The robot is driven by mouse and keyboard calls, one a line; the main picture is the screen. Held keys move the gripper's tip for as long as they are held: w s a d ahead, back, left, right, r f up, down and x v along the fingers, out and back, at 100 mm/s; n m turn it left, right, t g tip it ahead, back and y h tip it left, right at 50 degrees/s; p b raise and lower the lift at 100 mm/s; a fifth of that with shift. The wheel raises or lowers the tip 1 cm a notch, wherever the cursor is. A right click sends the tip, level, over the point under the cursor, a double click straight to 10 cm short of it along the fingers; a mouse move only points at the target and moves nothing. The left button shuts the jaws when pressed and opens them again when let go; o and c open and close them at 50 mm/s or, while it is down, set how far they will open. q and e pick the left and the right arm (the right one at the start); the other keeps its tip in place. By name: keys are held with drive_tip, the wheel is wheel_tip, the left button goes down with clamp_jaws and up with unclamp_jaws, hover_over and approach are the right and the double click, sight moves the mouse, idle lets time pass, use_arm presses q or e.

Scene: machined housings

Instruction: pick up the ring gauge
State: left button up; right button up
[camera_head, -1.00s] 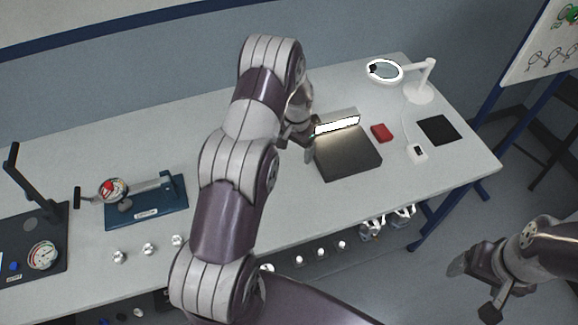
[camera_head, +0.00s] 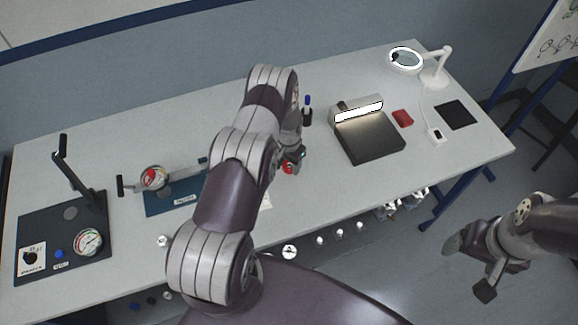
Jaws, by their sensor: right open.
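I cannot pick out the ring gauge with certainty. A small red round thing (camera_head: 288,168) shows at the tips of my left gripper (camera_head: 293,162); I cannot tell whether it is held or lies on the table. My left gripper is low over the middle of the table, partly hidden by my own arm, and its jaws are too small to read. A dark round piece on a white card (camera_head: 31,258) lies on the black stand at the far left. My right gripper (camera_head: 468,262) is open and empty, off the table's front right.
The black gauge stand (camera_head: 90,205) and the blue plate with a dial gauge (camera_head: 160,203) are on the left. A black light box (camera_head: 375,142), red block (camera_head: 402,118), black pad (camera_head: 458,115) and white magnifier lamp (camera_head: 435,75) are on the right. A marker (camera_head: 307,112) stands behind my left gripper.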

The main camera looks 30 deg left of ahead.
use_arm(q)
drive_tip(key=shift+d, duration=0.1)
drive_tip(key=shift+c, duration=1.3)
drive_tip(key=shift+w+d, duration=0.15)
drive_tip(key=shift+r+b, duration=0.4)
drive_tip(key=shift+r, duration=0.1)
wheel_tip(320, 180, up, 2)
drive_tip(key=shift+r+b, duration=0.2)
drive_tip(key=shift+b, duration=0.55)
drive_tip(key=w+d+r+b, duration=0.4)
drive_tip(key=w+r, duration=0.3)
drive_tip(key=w, duration=0.3)
drive_tip(key=shift+w+r+b, duration=0.3)
drive_tip(key=shift+w+r, duration=0.05)
drive_tip(key=shift+w, duration=0.05)
use_arm(e)
wheel_tip(320, 180, down, 7)
drive_tip(key=shift+w+d, duration=0.15)
drive_tip(key=shift+d, duration=0.05)
use_arm(q)
drive_tip(key=shift+f, duration=0.1)
